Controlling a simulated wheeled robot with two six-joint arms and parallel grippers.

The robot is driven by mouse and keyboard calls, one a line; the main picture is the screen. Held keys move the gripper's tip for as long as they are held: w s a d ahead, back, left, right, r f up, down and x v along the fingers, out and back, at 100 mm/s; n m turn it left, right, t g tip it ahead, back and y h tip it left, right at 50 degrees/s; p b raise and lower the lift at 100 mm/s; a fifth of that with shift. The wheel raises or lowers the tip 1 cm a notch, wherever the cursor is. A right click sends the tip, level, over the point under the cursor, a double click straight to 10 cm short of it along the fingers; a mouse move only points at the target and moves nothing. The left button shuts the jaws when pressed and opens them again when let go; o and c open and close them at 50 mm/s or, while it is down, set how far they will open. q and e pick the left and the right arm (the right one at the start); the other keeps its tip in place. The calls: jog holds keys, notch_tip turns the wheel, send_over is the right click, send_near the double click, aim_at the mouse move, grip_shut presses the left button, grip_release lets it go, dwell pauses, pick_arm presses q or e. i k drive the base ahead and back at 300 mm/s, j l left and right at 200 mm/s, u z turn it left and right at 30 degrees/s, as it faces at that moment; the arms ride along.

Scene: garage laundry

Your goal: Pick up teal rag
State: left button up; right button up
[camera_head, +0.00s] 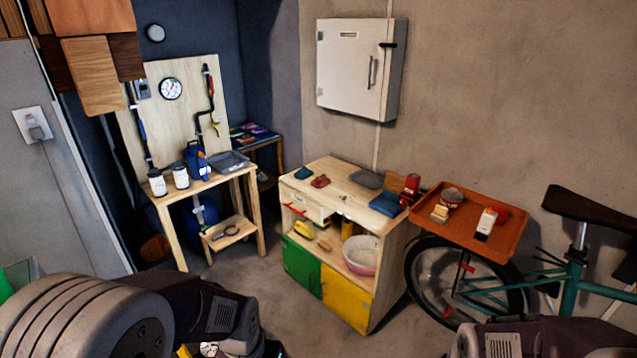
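A small teal rag (303,173) lies folded on the left end of the wooden cabinet's top (345,182). A small dark red rag (320,181) lies just to its right. A larger folded blue cloth (385,204) lies near the right end of the same top. My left arm shows large at the bottom left and my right arm at the bottom right, both well in front of the cabinet. The fingers of both grippers are out of view, so I cannot see whether they hold anything.
A grey flat item (367,179) and a red object (410,188) share the cabinet top. An orange tray (470,221) with several items stands to the right, above a teal bicycle (570,280). A wooden workbench (205,185) stands left. Open floor lies before the cabinet.

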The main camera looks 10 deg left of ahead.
aim_at(305, 173)
jog(key=i+j+u, duration=0.15)
jog(key=i+j, duration=0.15)
jog(key=i, duration=0.35)
jog(key=i+j+u, duration=0.15)
jog(key=i, duration=0.5)
jog(key=i+j+u, duration=0.1)
jog(key=i+j, duration=0.15)
jog(key=i, duration=0.45)
jog(key=i+j+u, duration=0.15)
jog(key=i, duration=0.5)
